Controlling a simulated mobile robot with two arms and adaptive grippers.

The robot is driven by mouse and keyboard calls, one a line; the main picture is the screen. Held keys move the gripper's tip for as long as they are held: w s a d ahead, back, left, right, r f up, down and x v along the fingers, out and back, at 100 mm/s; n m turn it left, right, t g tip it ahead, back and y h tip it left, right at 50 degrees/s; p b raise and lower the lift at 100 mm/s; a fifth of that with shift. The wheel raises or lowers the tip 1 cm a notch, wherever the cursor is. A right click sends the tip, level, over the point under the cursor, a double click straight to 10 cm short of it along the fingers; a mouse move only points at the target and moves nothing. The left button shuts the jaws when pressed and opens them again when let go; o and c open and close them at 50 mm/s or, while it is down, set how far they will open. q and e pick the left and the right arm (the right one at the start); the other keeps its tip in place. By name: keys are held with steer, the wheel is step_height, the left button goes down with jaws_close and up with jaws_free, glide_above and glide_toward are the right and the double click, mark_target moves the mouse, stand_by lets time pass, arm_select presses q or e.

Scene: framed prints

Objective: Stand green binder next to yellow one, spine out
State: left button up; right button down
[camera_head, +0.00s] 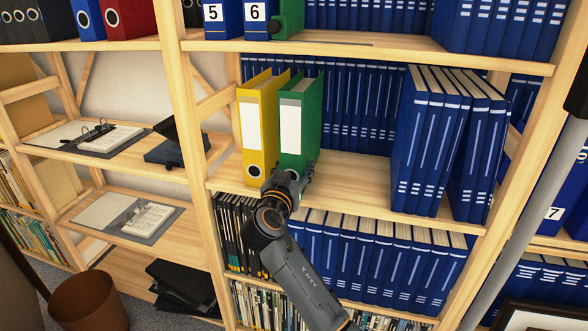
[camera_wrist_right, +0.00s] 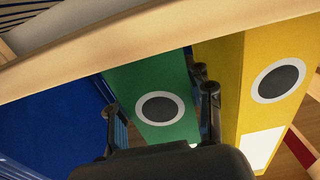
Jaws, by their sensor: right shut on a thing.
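The yellow binder (camera_head: 260,125) stands upright on the middle shelf, its spine with a white label and finger hole facing out. The green binder (camera_head: 313,115) stands upright close to its right, spine also facing out. My right gripper (camera_head: 289,178) is shut on the lower part of the green binder and hides its finger hole in the head view. In the right wrist view, the gripper's fingers (camera_wrist_right: 157,100) lie on either side of the green spine (camera_wrist_right: 140,80). The yellow binder (camera_wrist_right: 240,75) is beside it there. My left gripper is not in view.
Blue volumes (camera_head: 435,140) stand to the right on the same shelf (camera_head: 345,180), with bare shelf between. More blue books line the back. Another green binder (camera_head: 290,18) is on the shelf above. A wooden upright (camera_head: 185,90) is to the left.

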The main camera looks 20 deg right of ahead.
steer(key=shift+r, duration=0.1)
steer(key=shift+c, duration=2.3)
jaws_free()
steer(key=shift+f, duration=0.2)
steer(key=shift+s+a, duration=0.1)
steer(key=shift+s, duration=0.1)
steer(key=v, duration=0.7)
steer(key=shift+r, duration=0.15)
